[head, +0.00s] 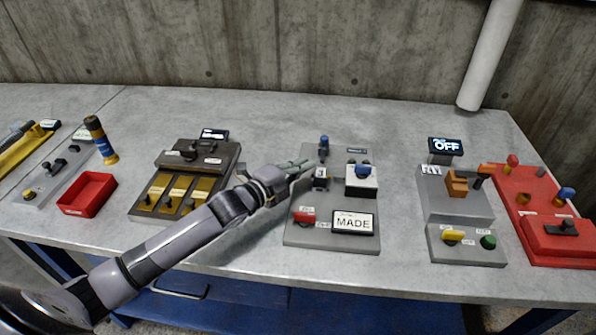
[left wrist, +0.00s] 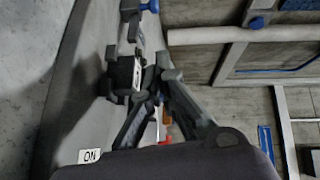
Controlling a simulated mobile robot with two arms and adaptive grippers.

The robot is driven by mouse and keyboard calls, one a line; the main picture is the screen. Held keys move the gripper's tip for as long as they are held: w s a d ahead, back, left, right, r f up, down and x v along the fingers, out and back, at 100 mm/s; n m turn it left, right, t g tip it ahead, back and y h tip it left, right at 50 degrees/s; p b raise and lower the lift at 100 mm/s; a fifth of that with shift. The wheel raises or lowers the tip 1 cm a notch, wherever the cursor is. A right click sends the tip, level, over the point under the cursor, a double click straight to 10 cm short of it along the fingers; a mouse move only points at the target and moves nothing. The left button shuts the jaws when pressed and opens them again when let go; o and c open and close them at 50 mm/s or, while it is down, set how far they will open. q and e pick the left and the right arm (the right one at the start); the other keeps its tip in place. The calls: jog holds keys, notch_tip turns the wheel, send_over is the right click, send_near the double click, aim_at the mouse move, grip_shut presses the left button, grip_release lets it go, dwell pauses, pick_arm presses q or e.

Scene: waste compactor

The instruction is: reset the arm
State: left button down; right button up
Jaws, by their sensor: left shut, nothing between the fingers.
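My left arm comes in from the left in the head view and reaches over the table. My left gripper (head: 304,168) is shut and empty, at the left edge of the grey panel (head: 330,235) with the "MADE" sign (head: 353,222). Its tips are close to a small dark block with a white label (head: 320,180) and a blue-topped part (head: 324,142). In the left wrist view the fingers (left wrist: 155,92) come together beside the dark block (left wrist: 124,76). I cannot tell whether they touch it. My right gripper is not in view.
A dark panel with yellow plates (head: 172,193) lies beneath and beside my forearm. A red tray (head: 88,194) is at the left. A grey unit with an "OFF" display (head: 446,146) and a red panel (head: 560,241) stand at the right. Bare table lies between the panels.

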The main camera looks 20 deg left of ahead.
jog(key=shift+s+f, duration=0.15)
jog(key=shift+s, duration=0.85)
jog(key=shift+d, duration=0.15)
